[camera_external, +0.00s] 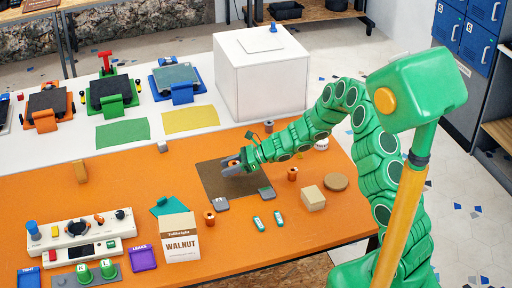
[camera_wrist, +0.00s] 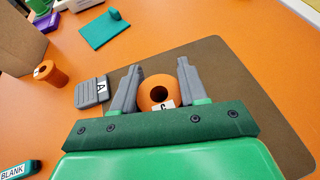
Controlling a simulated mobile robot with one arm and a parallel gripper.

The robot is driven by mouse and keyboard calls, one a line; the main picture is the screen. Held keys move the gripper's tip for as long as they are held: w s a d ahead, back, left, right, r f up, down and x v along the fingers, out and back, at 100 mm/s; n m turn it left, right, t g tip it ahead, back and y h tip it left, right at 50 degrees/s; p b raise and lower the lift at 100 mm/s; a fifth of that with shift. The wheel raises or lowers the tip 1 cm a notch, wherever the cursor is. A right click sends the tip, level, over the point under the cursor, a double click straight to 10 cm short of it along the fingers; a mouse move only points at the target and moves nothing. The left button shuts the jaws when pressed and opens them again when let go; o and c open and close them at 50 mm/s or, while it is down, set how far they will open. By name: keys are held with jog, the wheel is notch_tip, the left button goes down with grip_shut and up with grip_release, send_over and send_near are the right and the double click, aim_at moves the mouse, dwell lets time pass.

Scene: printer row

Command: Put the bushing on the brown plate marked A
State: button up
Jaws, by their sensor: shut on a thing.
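The brown plate (camera_external: 216,182) lies flat on the orange table; it also fills the right of the wrist view (camera_wrist: 232,66). A grey tag marked A (camera_wrist: 91,93) sits at its near left corner, also in the external view (camera_external: 222,204). My gripper (camera_external: 233,166) is over the plate, shut on an orange bushing. In the wrist view the bushing (camera_wrist: 157,88) is upright between the two grey fingers, its dark hole facing up, with a white label whose letter I cannot read surely. Whether its underside touches the plate is hidden.
A second grey tag (camera_external: 266,193) lies at the plate's near right. Other orange bushings stand left (camera_external: 209,218) and right (camera_external: 292,174) of it. A WALNUT card (camera_external: 180,240), a beige block (camera_external: 313,198) and a round brown disc (camera_external: 336,182) stand nearby.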

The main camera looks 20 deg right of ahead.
aim_at(230, 180)
jog(key=shift+f, duration=1.6)
jog(key=o, duration=1)
jog(key=shift+f, duration=0.1)
jog(key=v, duration=1.2)
